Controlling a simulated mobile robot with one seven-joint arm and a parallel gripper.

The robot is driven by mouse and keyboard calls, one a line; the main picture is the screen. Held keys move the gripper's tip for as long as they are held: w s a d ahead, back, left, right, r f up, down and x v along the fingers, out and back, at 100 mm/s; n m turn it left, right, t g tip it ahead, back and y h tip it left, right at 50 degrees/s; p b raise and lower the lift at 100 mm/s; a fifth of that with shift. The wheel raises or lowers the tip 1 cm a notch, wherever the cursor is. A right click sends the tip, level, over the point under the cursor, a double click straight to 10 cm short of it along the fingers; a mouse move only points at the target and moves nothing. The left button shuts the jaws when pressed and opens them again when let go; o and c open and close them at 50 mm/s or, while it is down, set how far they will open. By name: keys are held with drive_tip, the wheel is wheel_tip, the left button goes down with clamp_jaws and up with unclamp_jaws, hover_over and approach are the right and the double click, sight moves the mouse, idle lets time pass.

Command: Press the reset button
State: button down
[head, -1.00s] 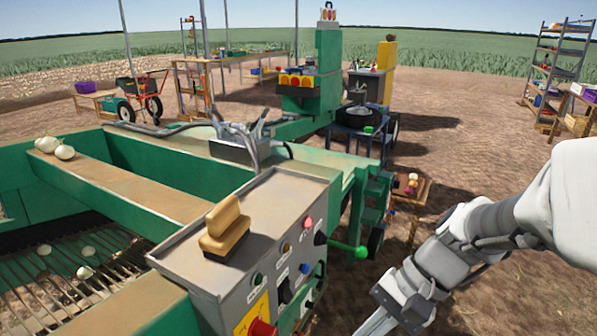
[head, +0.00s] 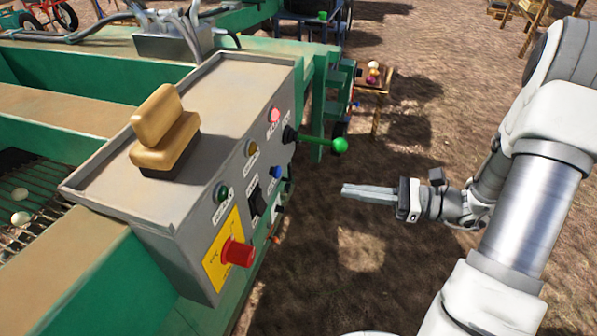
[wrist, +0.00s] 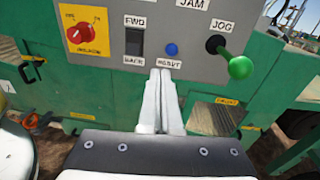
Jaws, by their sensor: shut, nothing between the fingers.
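The reset button is a small blue round button (wrist: 171,49) on the grey control panel (wrist: 150,20), with a label below it that appears to read RESET. It also shows on the panel's side in the head view (head: 275,172). My gripper (wrist: 160,75) is shut and empty. In the wrist view its fingertips appear just below the button and overlap the label's lower edge. In the head view my gripper (head: 345,190) points left toward the panel, with a gap between its tips and the button.
Near the button are a black rocker switch (wrist: 134,41), a green-knobbed JOG lever (wrist: 239,67) and a red isolator knob (wrist: 80,33) on a yellow plate. A tan brush-like block (head: 164,132) sits on the panel top. Bare ground lies right of the machine.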

drive_tip(key=shift+w+d+f+m+t, duration=0.6)
drive_tip(key=shift+w+f+m, duration=0.05)
drive_tip(key=shift+m, duration=0.05)
drive_tip(key=shift+a, duration=0.1)
drive_tip(key=b, duration=0.3)
approach(281, 172)
drive_tip(key=x, duration=0.5)
drive_tip(key=shift+w+a+f, duration=0.1)
drive_tip(key=shift+a+f, duration=0.15)
drive_tip(key=shift+w+a+r, duration=0.1)
drive_tip(key=shift+w+a, duration=0.15)
drive_tip(key=shift+a, duration=0.35)
drive_tip(key=shift+a, duration=0.1)
drive_tip(key=shift+p+x, duration=0.4)
drive_tip(key=shift+x, duration=0.45)
drive_tip(key=shift+r, duration=0.15)
